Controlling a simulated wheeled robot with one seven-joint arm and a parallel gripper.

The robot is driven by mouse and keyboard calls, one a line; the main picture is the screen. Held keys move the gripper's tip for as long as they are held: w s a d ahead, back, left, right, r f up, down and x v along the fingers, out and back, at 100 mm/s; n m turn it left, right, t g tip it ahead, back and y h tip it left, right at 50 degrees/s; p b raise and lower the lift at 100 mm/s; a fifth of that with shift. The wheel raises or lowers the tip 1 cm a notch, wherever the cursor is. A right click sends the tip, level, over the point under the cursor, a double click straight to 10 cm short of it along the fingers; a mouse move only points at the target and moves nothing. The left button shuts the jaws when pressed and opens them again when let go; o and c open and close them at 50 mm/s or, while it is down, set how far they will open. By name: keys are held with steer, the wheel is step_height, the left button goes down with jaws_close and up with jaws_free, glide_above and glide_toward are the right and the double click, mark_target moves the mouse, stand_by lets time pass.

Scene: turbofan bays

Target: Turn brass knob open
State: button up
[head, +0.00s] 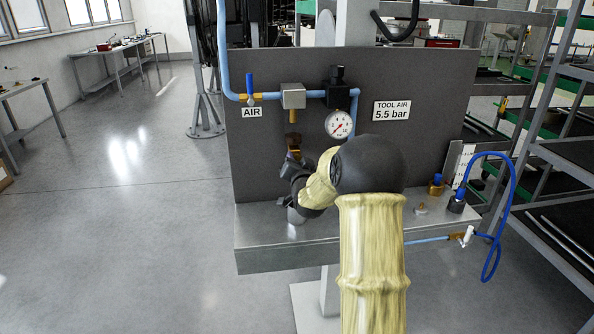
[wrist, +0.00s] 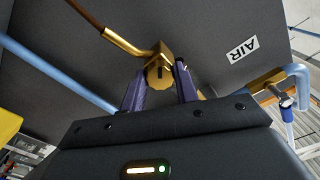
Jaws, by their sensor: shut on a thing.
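The brass knob (wrist: 158,76) sits at the end of a brass block on a copper-coloured pipe, seen close in the wrist view. It has a dark slot on its face. My gripper (wrist: 162,80) has one dark finger on each side of the knob and is shut on it. In the head view my gripper (head: 293,160) is at the panel front, below the grey regulator box, and a small brass part (head: 293,140) shows just above it. The fingers and my wrist hide most of the knob there.
The dark panel (head: 430,75) carries a blue air pipe, a blue-handled valve (head: 250,84), a grey box (head: 293,96) and a round gauge (head: 339,124). A steel shelf (head: 270,255) juts out below. A blue hose (head: 513,190) hangs at right, beside racks.

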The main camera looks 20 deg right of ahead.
steer(key=shift+f+n+b, duration=0.25)
steer(key=shift+n+b, duration=0.75)
steer(key=shift+n, duration=0.3)
steer(key=o, duration=1)
steer(key=shift+r, duration=0.15)
steer(key=shift+s, duration=0.1)
steer(key=b+v, duration=0.2)
steer(key=v, duration=1.5)
steer(key=shift+s+r, duration=0.1)
steer(key=shift+s, duration=0.05)
